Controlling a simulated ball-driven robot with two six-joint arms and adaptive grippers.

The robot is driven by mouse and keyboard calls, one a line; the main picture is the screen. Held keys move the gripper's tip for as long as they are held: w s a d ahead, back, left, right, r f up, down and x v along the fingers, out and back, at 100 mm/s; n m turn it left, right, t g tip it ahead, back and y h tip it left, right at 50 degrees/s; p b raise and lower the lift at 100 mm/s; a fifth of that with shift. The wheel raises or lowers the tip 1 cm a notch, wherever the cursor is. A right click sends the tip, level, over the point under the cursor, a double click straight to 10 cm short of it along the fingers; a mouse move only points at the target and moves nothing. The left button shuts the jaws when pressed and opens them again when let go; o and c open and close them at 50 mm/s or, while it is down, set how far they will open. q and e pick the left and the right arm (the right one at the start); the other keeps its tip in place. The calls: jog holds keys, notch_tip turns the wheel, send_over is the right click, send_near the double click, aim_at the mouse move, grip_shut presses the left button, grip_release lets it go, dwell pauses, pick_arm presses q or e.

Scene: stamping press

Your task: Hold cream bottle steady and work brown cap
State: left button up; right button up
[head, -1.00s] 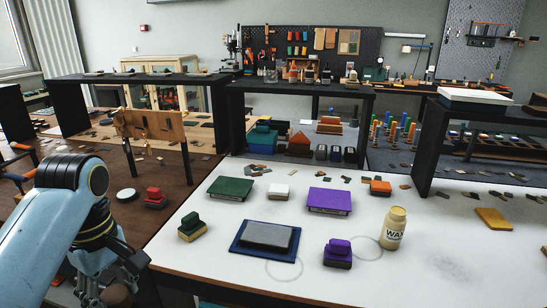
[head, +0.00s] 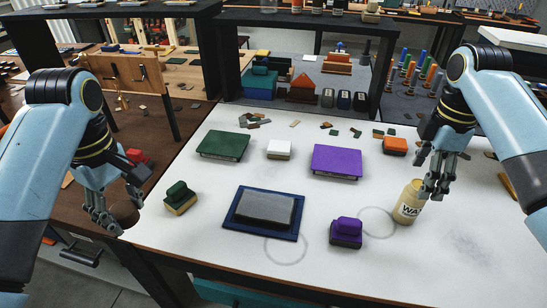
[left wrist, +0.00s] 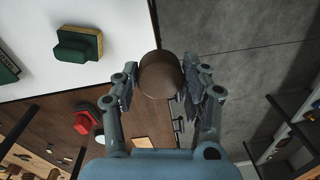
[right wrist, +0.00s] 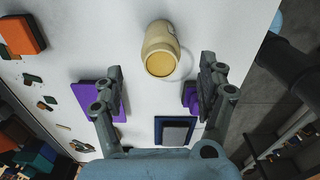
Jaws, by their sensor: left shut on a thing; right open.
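The cream bottle (head: 407,205) stands upright on the white table at the right, with dark label lettering. In the right wrist view the bottle (right wrist: 160,45) has a yellowish top with no brown cap on it. My right gripper (head: 433,190) is open just above and beside the bottle; in its wrist view the bottle lies beyond the open fingers. My left gripper (head: 115,213) is shut on the brown cap (left wrist: 160,76), held off the table's left edge. In the head view the cap (head: 125,215) is partly hidden by the fingers.
On the white table are a purple stamp (head: 346,232), a grey pad on a blue tray (head: 233,226), a green-topped stamp (head: 180,198), green (head: 222,145) and purple (head: 337,160) boxes, a white block (head: 279,149) and an orange block (head: 395,146). Black shelving stands behind.

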aim_at(409, 206)
notch_tip(409, 206, down, 10)
dwell(0.4)
grip_shut()
dwell(1.1)
dwell(0.3)
dwell(0.6)
jog(key=shift+s, duration=0.15)
dwell(0.5)
grip_release()
